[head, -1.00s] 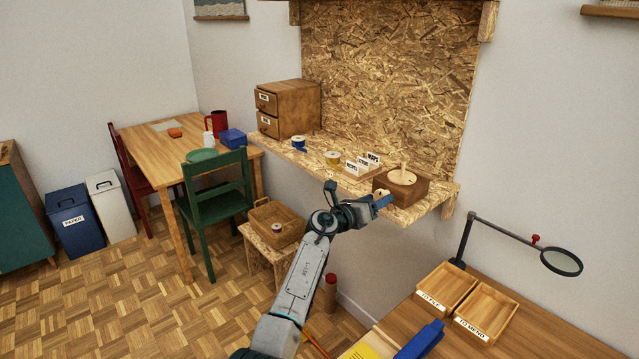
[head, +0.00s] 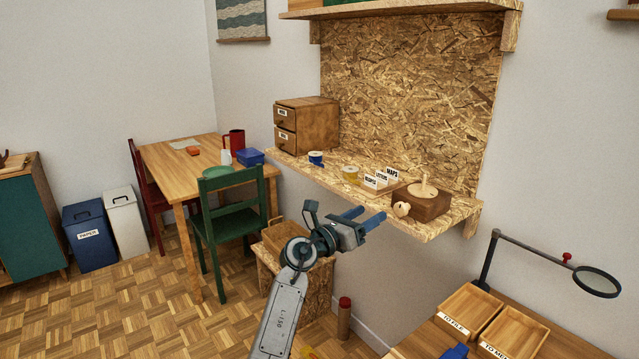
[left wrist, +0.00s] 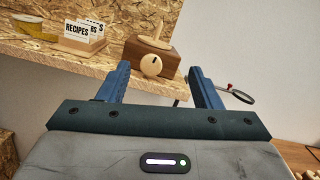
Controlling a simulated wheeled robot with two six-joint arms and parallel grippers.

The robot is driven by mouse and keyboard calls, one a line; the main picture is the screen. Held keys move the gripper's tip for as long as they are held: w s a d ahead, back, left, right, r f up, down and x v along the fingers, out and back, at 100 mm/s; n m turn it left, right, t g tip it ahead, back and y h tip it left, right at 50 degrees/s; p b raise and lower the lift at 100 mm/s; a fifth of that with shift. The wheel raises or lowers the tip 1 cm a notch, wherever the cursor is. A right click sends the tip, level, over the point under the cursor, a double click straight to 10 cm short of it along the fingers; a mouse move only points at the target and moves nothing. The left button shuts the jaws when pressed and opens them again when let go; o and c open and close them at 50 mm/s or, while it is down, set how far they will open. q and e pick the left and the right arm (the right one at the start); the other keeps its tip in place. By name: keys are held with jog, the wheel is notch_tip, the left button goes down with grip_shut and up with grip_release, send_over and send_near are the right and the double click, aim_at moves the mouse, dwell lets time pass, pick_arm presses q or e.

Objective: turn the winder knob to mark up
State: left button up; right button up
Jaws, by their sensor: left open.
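The winder (head: 428,207) is a brown wooden box with a pale disc and peg on top, at the right end of the chipboard shelf. Its round pale knob (head: 401,209) sticks out from the front. In the left wrist view the knob (left wrist: 150,67) shows a short dark mark in its upper part, pointing roughly up in that picture. My left gripper (head: 368,213) is open and empty, in front of the shelf edge and apart from the knob. In the wrist view the knob appears between its two blue fingers. My right gripper is not in view.
Left of the winder on the shelf (head: 320,176) stand a labelled card box (head: 376,182), a yellow tape roll (head: 350,173) and a blue one. A desk with trays (head: 470,308) and a magnifier (head: 597,281) is at lower right. A green chair (head: 228,205) stands left.

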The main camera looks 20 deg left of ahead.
pick_arm(q)
jog(key=a+r+n+t+y+b, duration=0.2)
jog(key=a+r+n+t+y, duration=0.2)
jog(key=n, duration=0.9)
jog(key=w+a+r+n+t+y+b, duration=0.1)
jog(key=a+r+n+t+y, duration=0.3)
jog(key=n, duration=0.9)
jog(key=shift+a+t+y+b, duration=0.5)
jog(key=shift+a+y+b, duration=0.3)
jog(key=shift+a+y, duration=1.15)
jog(key=shift+d+f+y, duration=0.1)
jog(key=shift+d+y, duration=0.15)
